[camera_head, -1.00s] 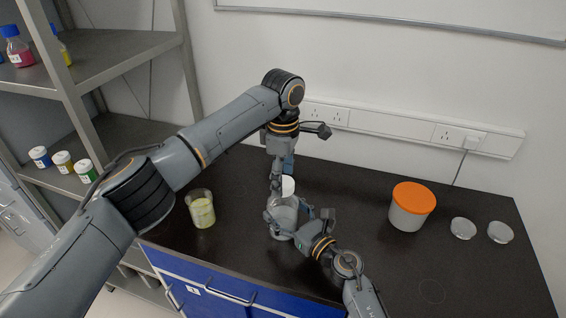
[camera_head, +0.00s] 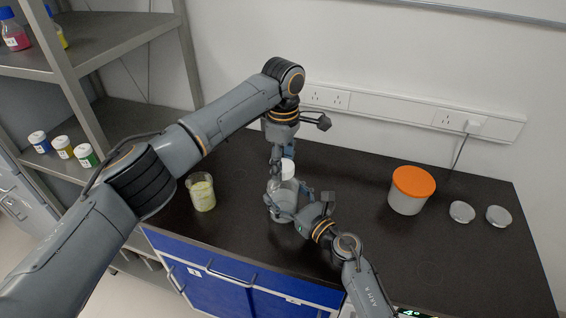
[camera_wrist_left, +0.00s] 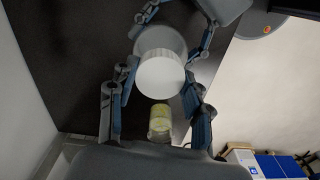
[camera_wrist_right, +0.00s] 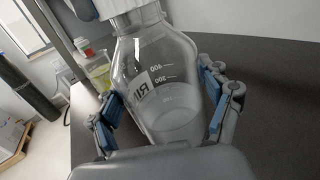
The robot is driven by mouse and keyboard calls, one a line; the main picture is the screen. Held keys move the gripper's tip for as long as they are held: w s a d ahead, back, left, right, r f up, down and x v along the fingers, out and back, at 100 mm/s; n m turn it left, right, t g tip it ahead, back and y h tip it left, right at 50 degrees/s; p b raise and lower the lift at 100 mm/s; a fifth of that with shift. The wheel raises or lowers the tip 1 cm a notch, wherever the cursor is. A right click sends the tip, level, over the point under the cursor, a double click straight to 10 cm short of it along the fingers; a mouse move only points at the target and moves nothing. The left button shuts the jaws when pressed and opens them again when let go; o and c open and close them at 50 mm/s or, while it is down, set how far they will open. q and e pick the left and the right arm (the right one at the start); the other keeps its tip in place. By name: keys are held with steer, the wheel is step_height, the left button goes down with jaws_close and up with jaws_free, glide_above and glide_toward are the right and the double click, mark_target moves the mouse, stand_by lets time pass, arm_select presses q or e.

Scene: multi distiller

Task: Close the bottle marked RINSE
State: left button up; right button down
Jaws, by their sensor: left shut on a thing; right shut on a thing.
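The clear glass bottle marked RINSE (camera_wrist_right: 155,80) stands upright on the dark bench; only the first letters of its label show in the right wrist view. It holds a little pale content at the bottom. My right gripper (camera_wrist_right: 165,108) is shut around its body, one finger on each side. A white cap (camera_wrist_left: 160,74) is between the fingers of my left gripper (camera_wrist_left: 160,85), which is shut on it from above. The cap (camera_head: 287,168) is at the bottle's neck in the head view. I cannot tell whether its thread is engaged.
A beaker of yellow liquid (camera_head: 202,194) stands left of the bottle. A tub with an orange lid (camera_head: 413,182) and two clear dishes (camera_head: 461,212) stand to the right. A shelf with small bottles (camera_head: 62,147) is at the left. The bench between bottle and tub is clear.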

arm_select(q)
steer(key=m, duration=2.6)
steer(key=shift+f, duration=0.1)
steer(key=m, duration=0.4)
steer(key=shift+m, duration=0.4)
steer(key=m, duration=0.3)
steer(key=shift+m, duration=0.4)
steer(key=m, duration=0.4)
steer(key=shift+m, duration=0.4)
steer(key=o, duration=1.4)
